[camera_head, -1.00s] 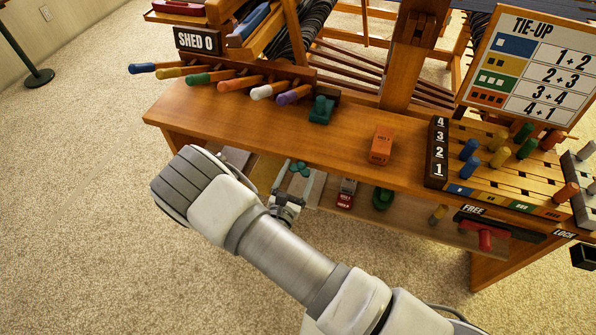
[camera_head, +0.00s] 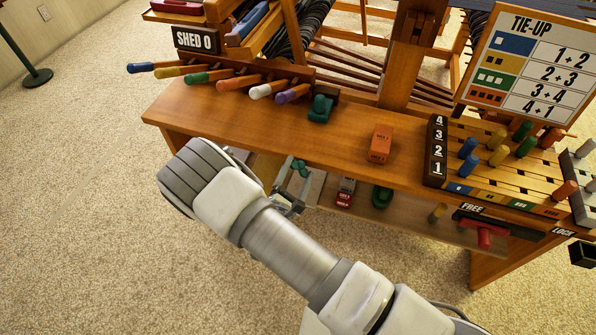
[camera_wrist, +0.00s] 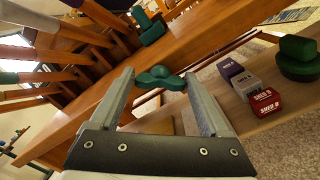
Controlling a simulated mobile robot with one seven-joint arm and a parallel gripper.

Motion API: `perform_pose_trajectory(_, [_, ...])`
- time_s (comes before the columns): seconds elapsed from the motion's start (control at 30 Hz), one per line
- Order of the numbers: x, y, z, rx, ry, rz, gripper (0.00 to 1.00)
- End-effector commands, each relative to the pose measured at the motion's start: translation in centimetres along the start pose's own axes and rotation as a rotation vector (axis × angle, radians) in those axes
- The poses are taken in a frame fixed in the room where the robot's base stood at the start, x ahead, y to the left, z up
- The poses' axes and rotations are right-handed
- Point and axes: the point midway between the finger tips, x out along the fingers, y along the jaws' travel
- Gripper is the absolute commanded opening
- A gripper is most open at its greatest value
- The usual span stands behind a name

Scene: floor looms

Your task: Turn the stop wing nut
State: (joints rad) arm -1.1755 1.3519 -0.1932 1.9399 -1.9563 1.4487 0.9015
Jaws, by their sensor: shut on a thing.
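The green wing nut (camera_wrist: 160,78) sits at the front of the wooden loom bench (camera_wrist: 95,92), between my two finger tips in the wrist view. My gripper (camera_wrist: 159,76) is shut on it, with one finger at each wing end. In the head view, the wing nut (camera_head: 299,167) shows as a small green shape below the bench's front edge, partly hidden by my gripper (camera_head: 296,176). My wrist and forearm cover part of the bench front and lower shelf.
On the lower shelf (camera_head: 405,212) stand a red-and-white block (camera_head: 345,192) and a green piece (camera_head: 382,197). The bench top carries a green piece (camera_head: 320,108) and an orange block (camera_head: 380,144). Coloured pegs (camera_head: 240,84) line the back left. Open carpet lies to the left.

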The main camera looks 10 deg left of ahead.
Motion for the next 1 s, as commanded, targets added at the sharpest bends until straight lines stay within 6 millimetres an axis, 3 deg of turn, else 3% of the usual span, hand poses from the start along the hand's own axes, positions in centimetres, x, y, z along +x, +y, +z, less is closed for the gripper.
perform_pose_trajectory(0.33, [-0.1, -0.1, -0.1, 0.0, 0.005, -0.002, 0.24])
perform_pose_trajectory(0.37, [-0.1, -0.1, -0.1, 0.0, 0.005, -0.002, 0.85])
perform_pose_trajectory(0.43, [-0.1, -0.1, -0.1, 0.0, 0.004, -0.002, 0.98])
perform_pose_trajectory(0.77, [-0.4, 0.0, -0.1, 0.001, 0.003, 0.0, 1.0])
perform_pose_trajectory(0.87, [-1.5, 0.1, 0.0, 0.001, 0.003, 0.0, 1.0])
perform_pose_trajectory(1.0, [-4.4, 0.2, 0.0, -0.001, 0.006, 0.001, 1.0])
